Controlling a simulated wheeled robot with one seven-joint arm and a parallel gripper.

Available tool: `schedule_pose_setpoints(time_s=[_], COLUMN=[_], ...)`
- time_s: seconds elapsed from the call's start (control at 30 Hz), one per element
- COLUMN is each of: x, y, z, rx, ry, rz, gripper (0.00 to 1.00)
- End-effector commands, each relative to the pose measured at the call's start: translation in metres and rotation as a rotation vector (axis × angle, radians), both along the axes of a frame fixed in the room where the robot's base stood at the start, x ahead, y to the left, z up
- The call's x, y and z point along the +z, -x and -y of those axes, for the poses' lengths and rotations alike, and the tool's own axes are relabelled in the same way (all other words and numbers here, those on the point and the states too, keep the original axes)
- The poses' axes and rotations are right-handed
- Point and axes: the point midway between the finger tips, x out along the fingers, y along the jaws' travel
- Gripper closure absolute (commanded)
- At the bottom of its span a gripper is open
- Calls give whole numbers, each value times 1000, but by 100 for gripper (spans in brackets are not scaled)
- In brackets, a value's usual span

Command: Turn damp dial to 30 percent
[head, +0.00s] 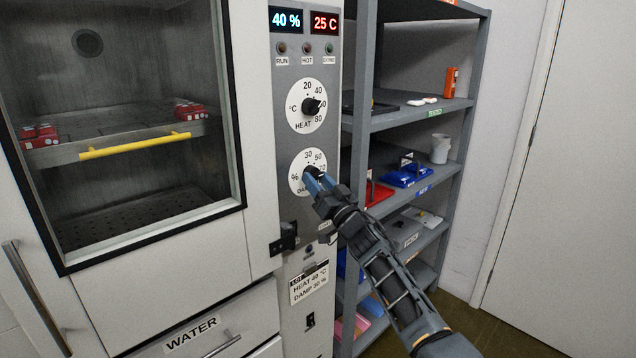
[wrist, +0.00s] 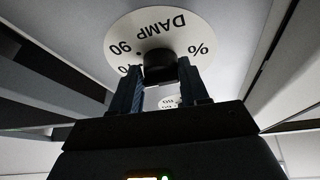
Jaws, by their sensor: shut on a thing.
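The damp dial (head: 299,170) is a white round plate with a black knob, low on the grey control panel. My gripper (head: 317,182) reaches it from the lower right. In the wrist view the two dark fingers stand either side of the black knob (wrist: 158,64) and are shut on it. The plate, marked DAMP and % (wrist: 183,36), appears upside down there. The fingers partly hide the knob, so its pointer direction is unclear. The blue display (head: 286,20) reads 40 %.
The heat dial (head: 298,112) sits just above, and a red display (head: 324,24) reads 25 C. A black latch (head: 285,240) and a lot card (head: 309,283) are below. A glass-fronted chamber (head: 120,235) is left. Grey shelves (head: 410,118) with trays stand close to my arm.

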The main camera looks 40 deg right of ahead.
Motion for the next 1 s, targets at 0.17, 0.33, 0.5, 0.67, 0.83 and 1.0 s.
schedule_pose_setpoints(time_s=[0.17, 0.33, 0.5, 0.67, 0.83, 1.0], x=[0, -1, -1, -2, -2, -1], y=[0, -1, 0, 0, -1, -1], z=[-1, 0, 2, 4, 5, 7], rx=[2, 2, 3, 1, 2, 3], ry=[20, 86, 204, 350, 513, 675], rz=[1, 3, 7, 12, 18, 23], gripper=[86, 86, 86, 86, 86, 86])
